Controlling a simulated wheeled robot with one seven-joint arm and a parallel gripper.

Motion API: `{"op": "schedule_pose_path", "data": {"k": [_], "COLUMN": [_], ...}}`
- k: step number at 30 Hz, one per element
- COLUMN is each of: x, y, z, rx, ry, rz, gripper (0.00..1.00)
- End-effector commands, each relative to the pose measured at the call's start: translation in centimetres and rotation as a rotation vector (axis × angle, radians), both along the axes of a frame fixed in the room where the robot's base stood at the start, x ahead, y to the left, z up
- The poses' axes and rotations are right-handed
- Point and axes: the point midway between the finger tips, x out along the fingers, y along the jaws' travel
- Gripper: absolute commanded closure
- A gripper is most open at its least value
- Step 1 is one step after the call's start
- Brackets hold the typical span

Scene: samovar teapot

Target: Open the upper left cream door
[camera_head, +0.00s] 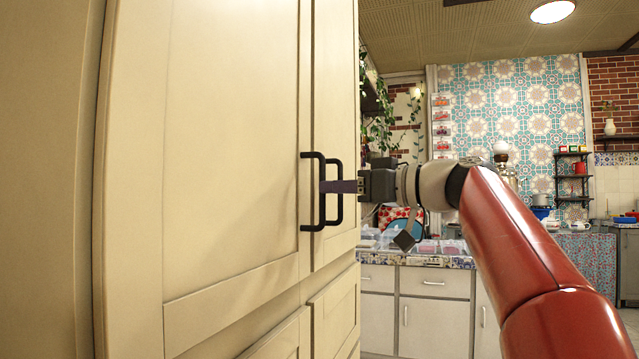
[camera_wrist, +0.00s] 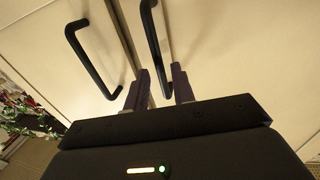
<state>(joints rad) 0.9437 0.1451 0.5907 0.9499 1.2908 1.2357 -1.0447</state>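The upper left cream door (camera_head: 230,140) fills much of the head view and looks closed. Its black bar handle (camera_head: 318,190) is at its right edge; in the wrist view this appears to be the right-hand handle (camera_wrist: 152,35). The neighbouring cream door (camera_head: 334,100) has a similar black handle (camera_head: 338,192), seen at left in the wrist view (camera_wrist: 82,55). My gripper (camera_head: 325,186) is at handle height, pointing at the doors. In the wrist view its purple fingers (camera_wrist: 160,86) are apart, with the right-hand handle's lower end between them. Contact cannot be told.
Lower cream doors (camera_head: 335,310) sit beneath. A counter with drawers (camera_head: 420,280) stands behind at right, with small items on top. Hanging plants (camera_head: 380,125) and a wall shelf (camera_head: 572,175) are farther back. My red arm reaches in from the right.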

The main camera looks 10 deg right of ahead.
Motion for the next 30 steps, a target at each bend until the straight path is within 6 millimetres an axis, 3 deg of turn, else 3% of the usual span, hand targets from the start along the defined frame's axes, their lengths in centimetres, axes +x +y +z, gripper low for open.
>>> {"op": "schedule_pose_path", "data": {"k": [7,17,23,30], "x": [2.3,2.6,2.6,2.6], "y": [2.3,2.6,2.6,2.6], "z": [0.1,-0.1,-0.1,-0.1], "rx": [0.001,0.0,0.0,0.0], "ry": [0.003,0.003,0.003,0.003], "rz": [0.001,-0.002,-0.002,-0.002], "gripper": [0.75,0.75,0.98,1.0]}}
